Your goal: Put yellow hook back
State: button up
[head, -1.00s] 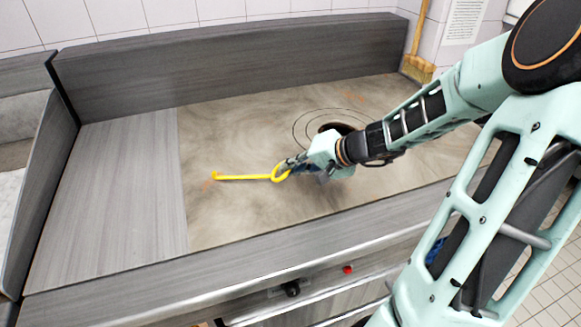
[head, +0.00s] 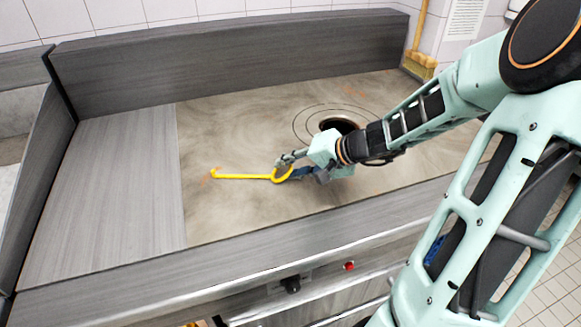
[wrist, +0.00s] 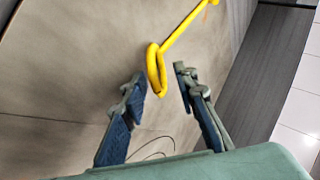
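The yellow hook (head: 240,177) lies on the brownish metal cooking plate, its straight shaft pointing left and its ring end at my gripper. In the wrist view the yellow hook (wrist: 168,50) has its ring between the two fingertips, with a gap on each side. My gripper (head: 287,167) is low over the plate at the ring end. In the wrist view my gripper (wrist: 158,82) is open, its blue-padded fingers apart.
The brownish plate (head: 225,130) has concentric rings and a dark round opening (head: 342,124) beside my wrist. A grey side surface (head: 105,190) is clear at left. A grey back wall (head: 230,55) rises behind. A knob (head: 291,284) and red button (head: 349,265) sit on the front.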

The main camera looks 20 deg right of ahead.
jog(key=v, duration=1.2)
dwell(0.7)
